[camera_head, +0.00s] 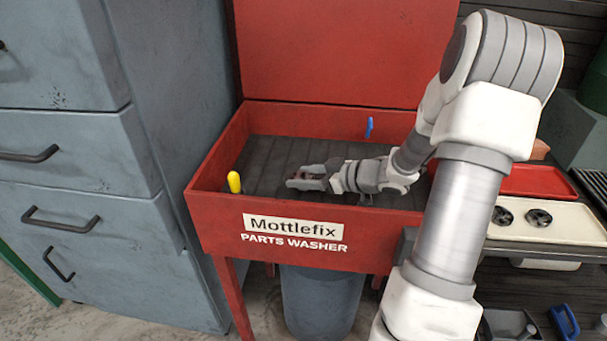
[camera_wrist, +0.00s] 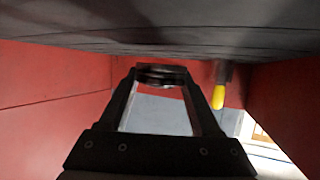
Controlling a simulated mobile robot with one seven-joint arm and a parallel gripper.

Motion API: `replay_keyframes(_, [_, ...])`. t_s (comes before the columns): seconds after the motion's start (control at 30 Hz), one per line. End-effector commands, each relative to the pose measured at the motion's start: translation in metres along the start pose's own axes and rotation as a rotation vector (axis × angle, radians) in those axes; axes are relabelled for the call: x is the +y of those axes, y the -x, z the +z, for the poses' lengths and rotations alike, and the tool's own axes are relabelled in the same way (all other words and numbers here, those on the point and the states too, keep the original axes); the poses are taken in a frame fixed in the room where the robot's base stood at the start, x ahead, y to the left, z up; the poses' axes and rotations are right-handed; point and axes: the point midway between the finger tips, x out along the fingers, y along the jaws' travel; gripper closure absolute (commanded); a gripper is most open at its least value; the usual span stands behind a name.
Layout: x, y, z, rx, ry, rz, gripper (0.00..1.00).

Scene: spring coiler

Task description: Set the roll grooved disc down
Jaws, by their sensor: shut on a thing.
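My gripper (camera_head: 308,178) is low inside the red parts washer (camera_head: 215,212), lying almost level just above its dark ribbed floor (camera_head: 262,172). In the wrist view my gripper (camera_wrist: 160,78) is shut on a dark round disc (camera_wrist: 160,72), the roll grooved disc, held edge-on between the fingertips. The wrist picture is upside down, with the washer floor (camera_wrist: 180,35) along the top. The disc looks close to the floor; whether it touches cannot be told. In the head view the fingers mostly hide the disc.
A yellow-tipped handle (camera_head: 234,182) stands at the washer's front left corner, and a blue one (camera_head: 368,127) at the back. Grey drawers (camera_head: 85,150) stand left. A cream tray (camera_head: 570,225) with two dark round parts and a red tray (camera_head: 535,181) lie right. The floor left of my gripper is clear.

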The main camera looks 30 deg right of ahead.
Motion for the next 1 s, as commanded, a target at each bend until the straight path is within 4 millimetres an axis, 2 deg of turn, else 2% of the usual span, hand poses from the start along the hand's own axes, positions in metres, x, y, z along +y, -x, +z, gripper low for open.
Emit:
replay_keyframes(0.13, [0.000, 0.000, 0.000, 0.002, 0.000, 0.000, 1.00])
replay_keyframes(0.17, [0.000, -0.001, 0.001, 0.000, 0.000, 0.000, 0.30])
replay_keyframes(0.3, [0.000, -0.001, 0.001, 0.000, 0.000, 0.000, 0.06])
replay_keyframes(0.6, [0.000, 0.000, 0.000, 0.000, 0.000, 0.000, 0.06])
replay_keyframes(0.77, [0.000, 0.006, -0.014, 0.001, 0.004, 0.002, 0.06])
replay_keyframes(1.0, [0.001, 0.061, -0.014, -0.001, 0.000, 0.004, 0.06])
